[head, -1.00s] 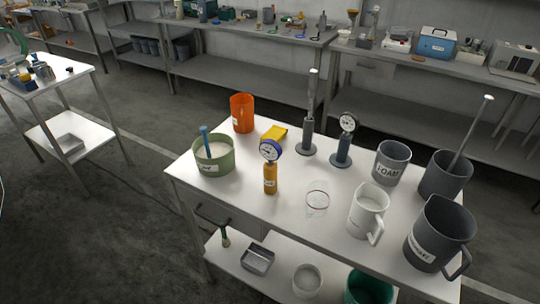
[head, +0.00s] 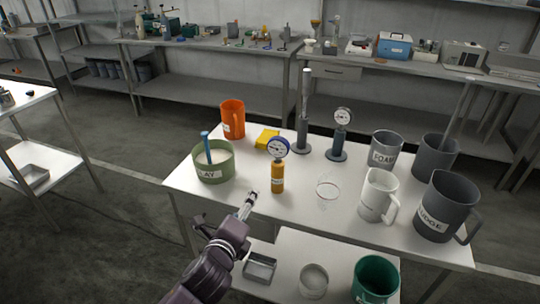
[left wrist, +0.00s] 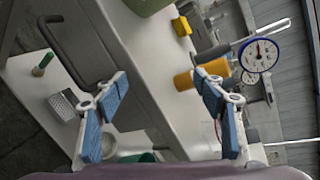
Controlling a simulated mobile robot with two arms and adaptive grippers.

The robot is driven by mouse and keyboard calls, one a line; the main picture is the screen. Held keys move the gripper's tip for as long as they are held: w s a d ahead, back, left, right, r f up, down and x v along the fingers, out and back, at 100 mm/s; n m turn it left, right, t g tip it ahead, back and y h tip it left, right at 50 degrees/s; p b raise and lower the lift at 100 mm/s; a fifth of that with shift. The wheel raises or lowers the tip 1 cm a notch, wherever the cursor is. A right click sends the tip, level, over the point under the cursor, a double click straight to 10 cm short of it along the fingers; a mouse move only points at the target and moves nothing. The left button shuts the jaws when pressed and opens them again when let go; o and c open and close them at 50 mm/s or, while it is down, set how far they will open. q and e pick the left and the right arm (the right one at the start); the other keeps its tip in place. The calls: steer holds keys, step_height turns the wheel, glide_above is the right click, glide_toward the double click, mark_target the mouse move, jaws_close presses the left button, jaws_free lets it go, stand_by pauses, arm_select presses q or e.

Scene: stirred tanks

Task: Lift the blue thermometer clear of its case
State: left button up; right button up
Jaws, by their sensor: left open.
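The blue thermometer (head: 278,148) has a round white dial with a blue rim. It stands upright with its lower part inside a yellow-orange case (head: 278,180) on the white table. In the left wrist view the dial (left wrist: 260,55) and the case (left wrist: 184,81) appear tilted, partly behind the right-hand finger. My left gripper (head: 249,197) is in front of the case and to its left at the table's front edge, apart from it. Its two blue-padded fingers (left wrist: 163,85) are spread and empty. My right gripper is in neither view.
A green tub (head: 213,176) and an orange jug (head: 233,120) stand left of the case. A yellow block (head: 267,138) and a grey-based gauge (head: 339,135) stand behind. A clear ring-like vessel (head: 327,189) and white jug (head: 378,195) stand right.

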mark_target(277, 148)
arm_select(q)
steer(key=shift+w+d+r+m+t+h, duration=0.55)
steer(key=shift+w+d+r+m, duration=0.65)
steer(key=shift+r+m, duration=0.75)
steer(key=shift+w+d+r+m+t+h, duration=0.55)
steer(key=shift+w+d+r+m, duration=0.55)
steer(key=shift+r+m, duration=0.8)
steer(key=shift+w+d+r+m+t+h, duration=0.5)
steer(key=shift+w+d+r+m, duration=0.45)
steer(key=shift+d+r+m, duration=0.75)
steer(key=w, duration=0.2)
steer(key=w+r, duration=0.1)
steer(key=shift+w+d+p, duration=0.3)
steer(key=shift+w+p, duration=0.05)
steer(key=shift+w, duration=0.05)
steer(key=shift+w+d+f, duration=0.1)
steer(key=shift+w, duration=0.15)
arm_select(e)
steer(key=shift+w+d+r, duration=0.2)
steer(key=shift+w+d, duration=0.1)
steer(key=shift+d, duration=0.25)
arm_select(q)
steer(key=c, duration=1.2)
steer(key=shift+c, duration=0.6)
steer(key=shift+r, duration=0.2)
